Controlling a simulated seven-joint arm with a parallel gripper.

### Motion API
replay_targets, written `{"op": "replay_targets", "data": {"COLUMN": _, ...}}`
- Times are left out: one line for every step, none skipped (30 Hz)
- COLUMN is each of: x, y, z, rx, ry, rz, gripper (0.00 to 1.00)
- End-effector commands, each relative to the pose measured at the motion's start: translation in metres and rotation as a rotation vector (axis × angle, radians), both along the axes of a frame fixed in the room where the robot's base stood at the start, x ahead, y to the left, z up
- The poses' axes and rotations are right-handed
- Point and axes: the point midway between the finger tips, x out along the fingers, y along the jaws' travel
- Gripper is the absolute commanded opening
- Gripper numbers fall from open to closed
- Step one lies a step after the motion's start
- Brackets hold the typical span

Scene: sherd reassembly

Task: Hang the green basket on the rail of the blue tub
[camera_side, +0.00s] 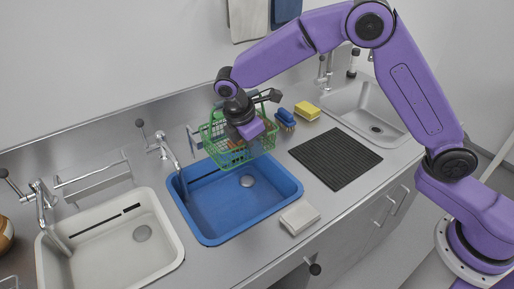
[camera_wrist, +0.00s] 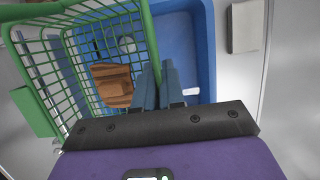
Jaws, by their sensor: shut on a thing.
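The green wire basket (camera_side: 212,132) hangs from my gripper (camera_side: 246,136) above the back part of the blue tub (camera_side: 268,205). In the wrist view, the two grey fingers (camera_wrist: 160,88) are closed on the rim of the basket (camera_wrist: 148,35) at its right side. A brown, wood-like piece (camera_wrist: 112,84) lies in the basket. The blue tub (camera_wrist: 207,50) shows below and to the right in that view. A grey metal rail (camera_side: 193,138) shows behind the tub, partly hidden by the basket. I cannot tell whether the basket touches the rail.
A blue brush (camera_side: 285,118) and a yellow sponge (camera_side: 307,110) lie right of the basket. A black ribbed mat (camera_side: 335,158) and a pale block (camera_side: 300,217) lie right of the tub. A tap (camera_side: 165,150) stands at its back left. A white basin (camera_side: 110,240) is further left.

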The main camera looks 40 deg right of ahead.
Motion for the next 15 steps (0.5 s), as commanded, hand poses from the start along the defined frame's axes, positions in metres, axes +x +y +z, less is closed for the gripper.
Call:
{"op": "replay_targets", "data": {"x": 0.003, "y": -0.001, "z": -0.001, "rx": -0.001, "ry": -0.001, "rz": -0.002, "gripper": 0.00}}
{"op": "replay_targets", "data": {"x": 0.004, "y": -0.001, "z": -0.001, "rx": -0.001, "ry": -0.001, "rz": -0.002, "gripper": 0.00}}
{"op": "replay_targets", "data": {"x": 0.007, "y": 0.000, "z": -0.001, "rx": -0.001, "ry": -0.001, "rz": -0.002, "gripper": 0.00}}
{"op": "replay_targets", "data": {"x": 0.008, "y": 0.000, "z": -0.001, "rx": -0.001, "ry": -0.001, "rz": -0.002, "gripper": 0.00}}
{"op": "replay_targets", "data": {"x": 0.009, "y": 0.000, "z": -0.001, "rx": -0.001, "ry": 0.000, "rz": -0.001, "gripper": 0.00}}
{"op": "replay_targets", "data": {"x": 0.011, "y": 0.000, "z": -0.002, "rx": -0.001, "ry": 0.000, "rz": -0.001, "gripper": 0.00}}
{"op": "replay_targets", "data": {"x": 0.013, "y": 0.000, "z": -0.002, "rx": 0.000, "ry": 0.000, "rz": -0.001, "gripper": 0.00}}
{"op": "replay_targets", "data": {"x": 0.015, "y": 0.000, "z": -0.002, "rx": 0.000, "ry": 0.000, "rz": 0.000, "gripper": 0.00}}
{"op": "replay_targets", "data": {"x": 0.016, "y": 0.000, "z": -0.003, "rx": -0.001, "ry": 0.000, "rz": 0.000, "gripper": 0.00}}
{"op": "replay_targets", "data": {"x": 0.018, "y": 0.000, "z": -0.003, "rx": -0.001, "ry": 0.000, "rz": 0.000, "gripper": 0.00}}
{"op": "replay_targets", "data": {"x": 0.020, "y": 0.000, "z": -0.003, "rx": 0.000, "ry": -0.001, "rz": -0.001, "gripper": 0.00}}
{"op": "replay_targets", "data": {"x": 0.022, "y": 0.000, "z": -0.003, "rx": 0.000, "ry": -0.001, "rz": -0.001, "gripper": 0.00}}
{"op": "replay_targets", "data": {"x": 0.023, "y": 0.000, "z": -0.004, "rx": 0.000, "ry": -0.002, "rz": -0.002, "gripper": 0.00}}
{"op": "replay_targets", "data": {"x": 0.025, "y": 0.000, "z": -0.004, "rx": 0.000, "ry": -0.001, "rz": -0.002, "gripper": 0.00}}
{"op": "replay_targets", "data": {"x": 0.027, "y": 0.000, "z": -0.004, "rx": -0.001, "ry": -0.001, "rz": -0.002, "gripper": 0.00}}
